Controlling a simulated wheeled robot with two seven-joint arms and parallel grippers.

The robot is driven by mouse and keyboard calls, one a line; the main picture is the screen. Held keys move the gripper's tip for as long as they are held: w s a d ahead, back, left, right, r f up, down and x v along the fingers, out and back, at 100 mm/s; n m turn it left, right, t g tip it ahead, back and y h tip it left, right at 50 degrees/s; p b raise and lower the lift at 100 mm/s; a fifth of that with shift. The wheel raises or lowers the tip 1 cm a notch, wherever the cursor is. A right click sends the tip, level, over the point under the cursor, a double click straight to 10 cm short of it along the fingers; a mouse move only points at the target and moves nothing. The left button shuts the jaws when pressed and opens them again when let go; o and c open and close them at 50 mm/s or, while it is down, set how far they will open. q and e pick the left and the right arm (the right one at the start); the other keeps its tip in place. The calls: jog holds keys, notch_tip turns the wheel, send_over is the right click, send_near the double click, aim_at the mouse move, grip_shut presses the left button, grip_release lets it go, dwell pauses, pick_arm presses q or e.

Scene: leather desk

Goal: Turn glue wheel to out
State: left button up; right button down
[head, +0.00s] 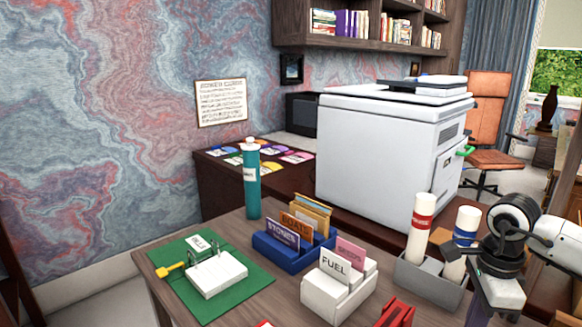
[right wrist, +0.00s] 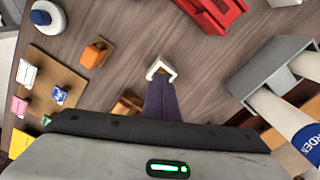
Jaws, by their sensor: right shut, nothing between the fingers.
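I cannot make out a wheel marked as glue or an "out" mark in either view. Two white cylinders, one with a red label (head: 422,224) and one with a blue label (head: 466,238), stand in a grey box (head: 421,279). The blue-labelled one also shows in the right wrist view (right wrist: 308,140). My right gripper (right wrist: 160,72) is shut and empty above the wooden desk, left of the grey box (right wrist: 268,77) in the wrist view. In the head view its arm is at the right edge, its fingertips out of frame. My left gripper is not in view.
A white FUEL card holder (head: 338,290), a blue card box (head: 293,250), a teal bottle (head: 251,182) and a green mat (head: 205,300) occupy the desk. A red object (right wrist: 214,12), orange blocks (right wrist: 96,52) and a tan board (right wrist: 45,83) lie around the right gripper.

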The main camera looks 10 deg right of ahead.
jog(key=shift+s+d, duration=0.25)
jog(key=shift+s, duration=0.05)
dwell(0.4)
jog(key=shift+a, duration=0.4)
notch_tip(320, 180, up, 6)
jog(key=p, duration=0.4)
jog(key=shift+a, duration=0.15)
jog(key=w+d+f+m+b, duration=0.1)
jog(key=w+f+m+b, duration=0.2)
jog(key=f+m+b, duration=0.2)
jog(key=shift+w+d+f+m, duration=0.25)
jog(key=shift+d+f+m, duration=0.15)
jog(key=shift+f+m, duration=0.1)
